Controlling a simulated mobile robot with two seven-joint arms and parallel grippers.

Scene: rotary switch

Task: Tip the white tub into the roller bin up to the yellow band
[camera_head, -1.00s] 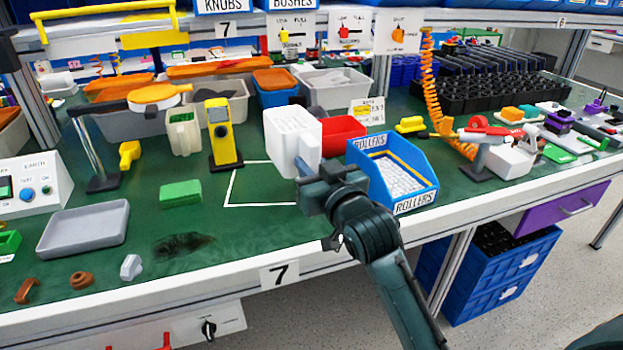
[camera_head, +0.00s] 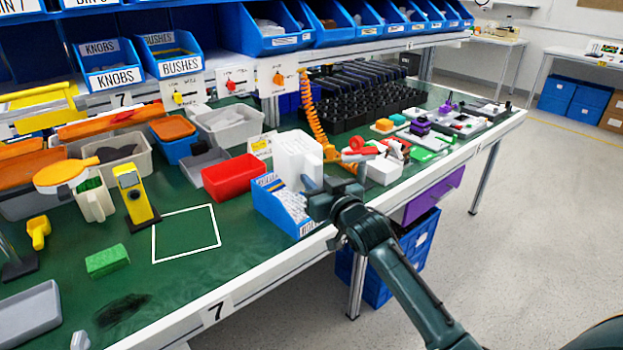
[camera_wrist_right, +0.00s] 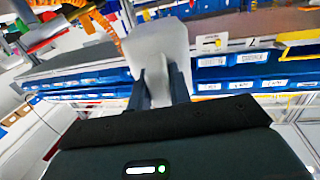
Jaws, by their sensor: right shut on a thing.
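The white tub (camera_head: 297,158) is in my right gripper (camera_head: 316,197), above the far part of the blue roller bin (camera_head: 280,207) in the head view. It looks close to upright. In the right wrist view the tub (camera_wrist_right: 158,45) shows between the two fingers of my right gripper (camera_wrist_right: 160,85), which are shut on its handle. The bin stands near the bench's front edge and is partly hidden by the tub and gripper. The yellow band inside the bin cannot be made out now, nor can the tub's contents. My left gripper is in neither view.
A red bin (camera_head: 231,177) stands just left of the roller bin. The white-outlined square (camera_head: 187,233) on the green bench is empty. An orange coiled hose (camera_head: 314,118) hangs behind the tub, with a red-and-white tool (camera_head: 372,152) to its right.

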